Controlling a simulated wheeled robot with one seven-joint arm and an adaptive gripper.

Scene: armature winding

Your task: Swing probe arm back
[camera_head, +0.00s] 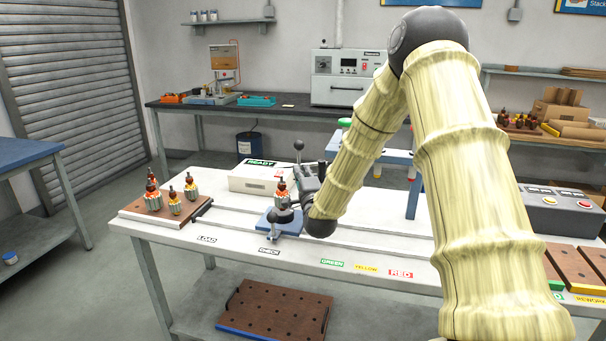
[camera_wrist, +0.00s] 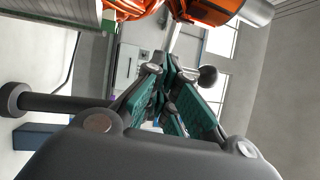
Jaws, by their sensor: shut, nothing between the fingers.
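The check station's blue base (camera_head: 290,229) stands on the white bench, with an armature (camera_head: 282,200) upright on it. The armature's copper windings (camera_wrist: 215,8) fill the top of the wrist view. A thin upright lever with a dark ball knob (camera_head: 299,145) shows behind my gripper and may be the probe arm. In the wrist view a dark ball (camera_wrist: 208,76) sits just right of the fingertips. My gripper (camera_wrist: 168,68) is shut and empty, close beside the armature; contact with the lever cannot be told. In the head view my gripper (camera_head: 302,182) is partly hidden by my wrist.
A white box with a READY display (camera_head: 258,177) stands behind the station. A brown board (camera_head: 145,211) with several armatures is at left. A grey button box (camera_head: 555,212) and brown trays (camera_head: 572,265) are at right. A dark rod (camera_wrist: 60,103) crosses the wrist view's left.

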